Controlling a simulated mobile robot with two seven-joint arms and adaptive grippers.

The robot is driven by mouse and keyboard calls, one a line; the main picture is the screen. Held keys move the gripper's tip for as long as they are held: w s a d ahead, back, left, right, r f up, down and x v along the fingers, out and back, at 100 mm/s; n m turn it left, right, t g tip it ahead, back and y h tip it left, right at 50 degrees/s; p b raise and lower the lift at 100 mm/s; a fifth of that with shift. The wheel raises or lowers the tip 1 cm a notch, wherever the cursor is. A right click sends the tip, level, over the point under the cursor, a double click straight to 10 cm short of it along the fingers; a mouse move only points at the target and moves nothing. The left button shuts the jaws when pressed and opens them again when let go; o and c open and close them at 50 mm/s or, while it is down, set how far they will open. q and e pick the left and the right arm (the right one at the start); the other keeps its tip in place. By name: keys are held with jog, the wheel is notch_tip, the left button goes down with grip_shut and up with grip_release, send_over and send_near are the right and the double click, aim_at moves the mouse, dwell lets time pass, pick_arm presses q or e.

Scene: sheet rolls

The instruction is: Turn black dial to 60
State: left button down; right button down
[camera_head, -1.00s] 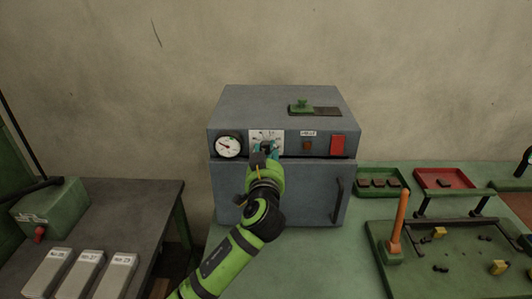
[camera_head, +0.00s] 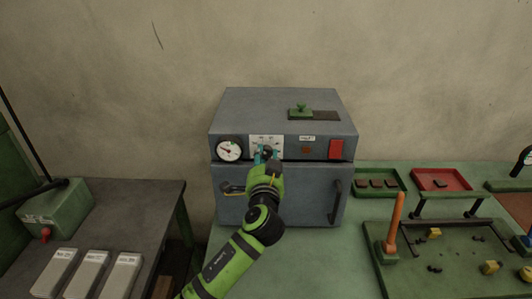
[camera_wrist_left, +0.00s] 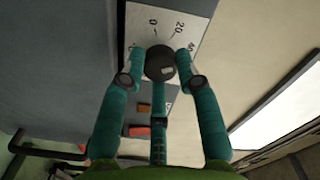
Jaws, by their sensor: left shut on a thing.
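The black dial (camera_wrist_left: 159,62) sits on a white scale plate (camera_wrist_left: 190,22) on the front of a grey oven (camera_head: 285,185). In the left wrist view the marks 0 and 20 are readable; other numbers are hidden. A small light mark shows on the dial, but its reading cannot be told. My left gripper (camera_head: 266,153) is shut on the dial, its teal fingers around it in the left wrist view (camera_wrist_left: 160,60). In the head view the gripper covers most of the dial. My right gripper is not in view.
A round gauge (camera_head: 229,150) is left of the scale plate and a red switch (camera_head: 336,149) is to the right. The oven door has a dark handle (camera_head: 336,201). A green fixture with an orange lever (camera_head: 396,220) stands on the right bench.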

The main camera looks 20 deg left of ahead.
pick_arm(q)
jog(key=m+p, duration=0.1)
jog(key=m, duration=0.1)
jog(key=m+p, duration=0.2)
jog(key=m, duration=0.1)
jog(key=shift+r+m, duration=0.3)
jog(key=shift+f+m+p, duration=0.1)
jog(key=shift+m+p, duration=1.15)
jog(key=shift+m, duration=1.05)
jog(key=c, duration=0.9)
grip_release()
jog(key=shift+f, duration=0.1)
jog(key=v, duration=1.2)
